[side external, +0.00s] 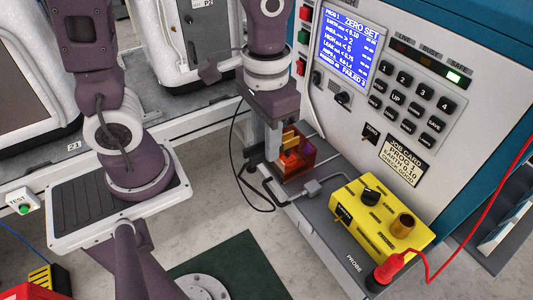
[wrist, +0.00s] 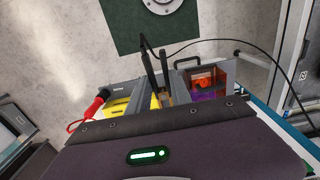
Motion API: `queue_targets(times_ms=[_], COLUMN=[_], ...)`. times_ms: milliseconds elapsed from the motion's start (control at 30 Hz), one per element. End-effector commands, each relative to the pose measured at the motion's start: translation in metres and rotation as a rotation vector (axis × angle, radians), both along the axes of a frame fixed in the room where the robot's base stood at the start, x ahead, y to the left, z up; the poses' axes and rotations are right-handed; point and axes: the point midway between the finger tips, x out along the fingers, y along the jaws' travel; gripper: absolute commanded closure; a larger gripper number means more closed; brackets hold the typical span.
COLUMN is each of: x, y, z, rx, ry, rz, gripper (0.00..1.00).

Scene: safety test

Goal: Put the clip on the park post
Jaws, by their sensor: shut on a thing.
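My gripper (side external: 267,152) points down beside the tester's front ledge, next to an orange see-through box (side external: 299,162). It is shut on the clip, which is mostly hidden in the side view. In the wrist view, the clip (wrist: 152,72) looks like dark upright prongs, with a black cable running off to the right. A yellowish piece (side external: 290,138) shows at the orange box, close beside my jaws. A brass-coloured post (side external: 404,225) stands on the yellow box, away from my gripper. I cannot tell which post is the park post, or whether the clip touches one.
The yellow box (side external: 372,222) with a black knob sits on the ledge. A red probe (side external: 388,268) with a red cable stands at the ledge's near end. The tester panel (side external: 405,75) rises behind. The black cable (side external: 238,165) loops beside the ledge, above clear floor.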

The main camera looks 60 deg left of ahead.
Motion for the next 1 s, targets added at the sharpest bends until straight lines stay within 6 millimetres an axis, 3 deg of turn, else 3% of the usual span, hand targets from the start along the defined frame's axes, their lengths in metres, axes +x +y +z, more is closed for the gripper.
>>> queue_targets(times_ms=[267,367,467,633,800,1000], x=[0.050,0.072,0.096,0.128,0.135,0.131], y=[0.038,0.062,0.098,0.181,0.251,0.305], z=[0.002,0.003,0.004,0.004,0.002,0.000], rx=[0.001,0.001,0.001,0.001,0.000,0.001], ry=[0.001,0.002,0.001,0.001,0.000,-0.001], rz=[0.003,0.003,0.003,0.002,-0.001,-0.001], gripper=[1.00,1.00,1.00,1.00,1.00,1.00])
